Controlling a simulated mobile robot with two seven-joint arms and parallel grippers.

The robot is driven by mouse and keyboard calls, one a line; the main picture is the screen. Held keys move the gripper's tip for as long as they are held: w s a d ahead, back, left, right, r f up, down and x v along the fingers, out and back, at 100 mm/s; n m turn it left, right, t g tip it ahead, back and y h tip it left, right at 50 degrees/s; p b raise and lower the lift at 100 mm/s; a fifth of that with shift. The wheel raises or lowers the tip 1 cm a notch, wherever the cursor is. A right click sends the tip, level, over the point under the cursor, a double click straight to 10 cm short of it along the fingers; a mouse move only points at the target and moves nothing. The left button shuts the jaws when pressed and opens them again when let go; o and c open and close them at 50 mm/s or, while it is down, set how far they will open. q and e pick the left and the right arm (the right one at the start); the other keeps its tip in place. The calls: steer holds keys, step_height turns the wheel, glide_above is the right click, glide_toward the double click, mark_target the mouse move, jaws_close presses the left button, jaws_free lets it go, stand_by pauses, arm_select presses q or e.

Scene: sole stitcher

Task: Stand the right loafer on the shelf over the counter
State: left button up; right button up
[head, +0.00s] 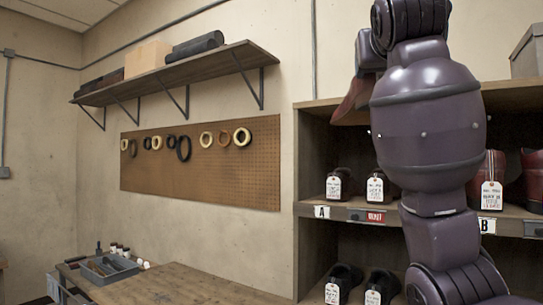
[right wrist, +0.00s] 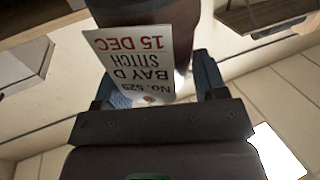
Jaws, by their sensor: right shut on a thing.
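My right gripper (right wrist: 162,84) is shut on a dark brown shoe (right wrist: 135,13), with a blue finger on each side of it. A white tag on the shoe reads No. 529, BAY D, STITCH, 15 DEC, upside down. In the head view my raised right arm hides the gripper and most of the shoe; a reddish-brown part of the shoe (head: 352,102) shows left of the arm. I cannot tell from its look whether it is a right loafer. The shelf over the counter (head: 178,78) is on the wall at upper left, apart from the shoe. My left gripper is out of view.
The shelf holds a dark item at left, a tan box (head: 147,58) and dark rolls (head: 194,46); its right end looks bare. Below are a pegboard (head: 200,180) with rings and the counter (head: 170,285) with a grey tray. A cubby rack (head: 345,212) of tagged shoes stands behind my arm.

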step_height(320, 180, down, 16)
steer(key=w+a+n+y, duration=0.1)
steer(key=w+a+y, duration=0.1)
steer(key=w+y, duration=0.1)
steer(key=shift+n, duration=0.4)
steer(key=f, duration=0.6)
steer(key=f+y, duration=0.1)
steer(key=f, duration=0.5)
steer(key=f+n+y, duration=0.1)
steer(key=f, duration=0.5)
steer(key=shift+s+a+b, duration=0.35)
steer(key=shift+s+b, duration=0.05)
steer(key=shift+h, duration=0.6)
steer(key=s+d+f, duration=0.1)
steer(key=s+f, duration=0.2)
steer(key=f, duration=0.8)
steer(key=s+d+f, duration=0.2)
steer(key=s+f, duration=0.2)
steer(key=f, duration=0.7)
steer(key=s+d+f+b, duration=0.1)
steer(key=s+f, duration=0.3)
steer(key=f, duration=0.7)
steer(key=shift+s+d, duration=0.15)
